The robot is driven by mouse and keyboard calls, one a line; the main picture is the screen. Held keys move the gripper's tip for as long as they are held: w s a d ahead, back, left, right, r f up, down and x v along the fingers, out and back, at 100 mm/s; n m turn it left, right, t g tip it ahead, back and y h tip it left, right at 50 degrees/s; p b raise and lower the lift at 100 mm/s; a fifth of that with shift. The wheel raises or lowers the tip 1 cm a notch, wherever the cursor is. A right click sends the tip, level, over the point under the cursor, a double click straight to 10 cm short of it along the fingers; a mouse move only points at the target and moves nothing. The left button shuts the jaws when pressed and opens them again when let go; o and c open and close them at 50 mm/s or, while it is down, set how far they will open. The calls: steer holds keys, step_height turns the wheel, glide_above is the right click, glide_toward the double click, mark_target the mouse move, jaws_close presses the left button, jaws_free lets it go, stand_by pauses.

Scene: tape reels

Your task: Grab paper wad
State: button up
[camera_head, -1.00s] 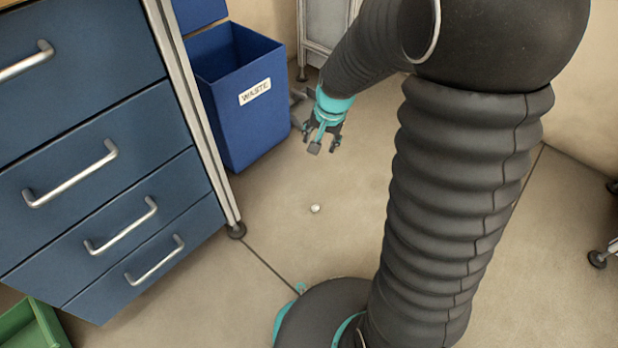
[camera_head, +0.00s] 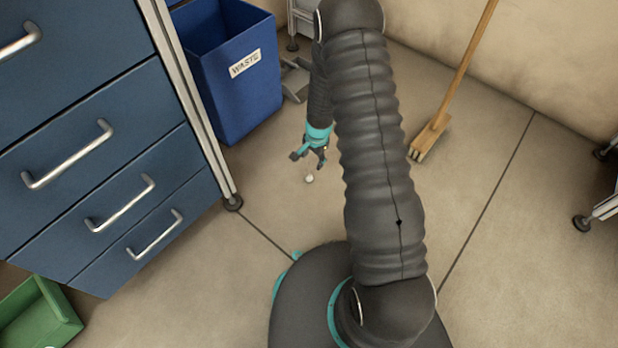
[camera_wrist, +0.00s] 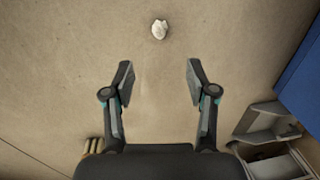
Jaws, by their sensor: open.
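The paper wad (camera_head: 309,179) is a small whitish crumpled lump on the beige floor. In the wrist view the paper wad (camera_wrist: 159,29) lies near the top middle, beyond the fingertips and roughly in line with the gap between them. My gripper (camera_head: 310,158) is just behind and above the wad in the head view, pointing down. In the wrist view my gripper (camera_wrist: 160,75) has its two fingers wide apart with nothing between them. The wad is apart from both fingers.
A blue waste bin (camera_head: 238,98) stands behind my gripper at the left. A grey dustpan-like object (camera_head: 297,80) lies beside it. A blue drawer cabinet (camera_head: 95,150) fills the left. A broom (camera_head: 440,120) stands at the right. The floor around the wad is clear.

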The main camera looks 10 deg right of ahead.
mark_target(309, 176)
steer(key=f+b, duration=0.1)
steer(key=f, duration=0.3)
steer(key=w+f+b, duration=0.1)
steer(key=f, duration=0.3)
steer(key=f+b, duration=0.1)
steer(key=f, duration=0.4)
steer(key=shift+w+a, duration=0.15)
steer(key=shift+a, duration=0.25)
steer(key=shift+r, duration=0.1)
steer(key=c, duration=0.8)
